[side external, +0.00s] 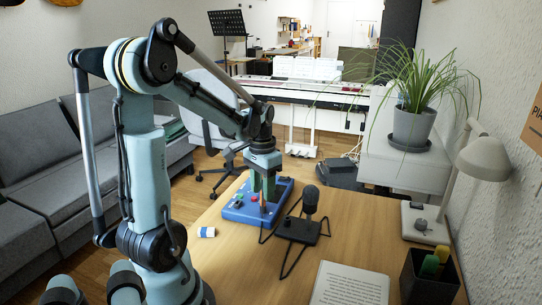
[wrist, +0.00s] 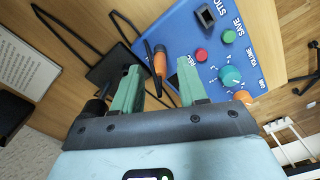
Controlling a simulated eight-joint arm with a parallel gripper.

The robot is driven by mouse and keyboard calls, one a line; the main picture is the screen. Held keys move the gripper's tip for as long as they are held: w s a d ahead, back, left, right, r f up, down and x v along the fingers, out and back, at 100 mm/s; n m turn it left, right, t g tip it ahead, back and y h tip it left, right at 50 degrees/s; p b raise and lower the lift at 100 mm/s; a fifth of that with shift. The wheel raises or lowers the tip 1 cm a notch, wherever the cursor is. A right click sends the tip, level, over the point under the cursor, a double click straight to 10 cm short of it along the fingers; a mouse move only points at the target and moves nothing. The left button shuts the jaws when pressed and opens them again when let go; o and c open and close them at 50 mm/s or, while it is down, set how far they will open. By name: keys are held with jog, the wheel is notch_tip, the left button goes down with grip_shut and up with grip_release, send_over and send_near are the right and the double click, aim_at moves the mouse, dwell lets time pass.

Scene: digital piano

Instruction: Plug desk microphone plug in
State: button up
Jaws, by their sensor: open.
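The desk microphone (side external: 310,205) stands on a black base with thin legs on the wooden table; its base (wrist: 108,72) shows in the wrist view. An orange and black plug (wrist: 160,62) lies by the edge of the blue box (wrist: 185,35), between my fingertips as the wrist view sees them. The blue box (side external: 240,208) carries a dark socket-like part (wrist: 206,16), red and green buttons and knobs. My gripper (side external: 263,199) is open over the box's near right edge, its green fingers (wrist: 160,68) apart. Contact with the plug cannot be told.
A small white and blue item (side external: 206,232) lies left on the table. Black cable-like lines (wrist: 80,35) run near the microphone base.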

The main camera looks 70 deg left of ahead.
jog(key=shift+r, duration=2.2)
notch_tip(320, 180, up, 12)
jog(key=w+d+f+m+t, duration=0.1)
jog(key=d+f+t, duration=0.2)
jog(key=d, duration=0.7)
jog(key=w+d+f+m+t, duration=0.1)
jog(key=d+f+t, duration=0.3)
jog(key=d+f, duration=0.4)
jog(key=d+m, duration=0.1)
jog(key=d, duration=0.2)
jog(key=shift+d, duration=0.25)
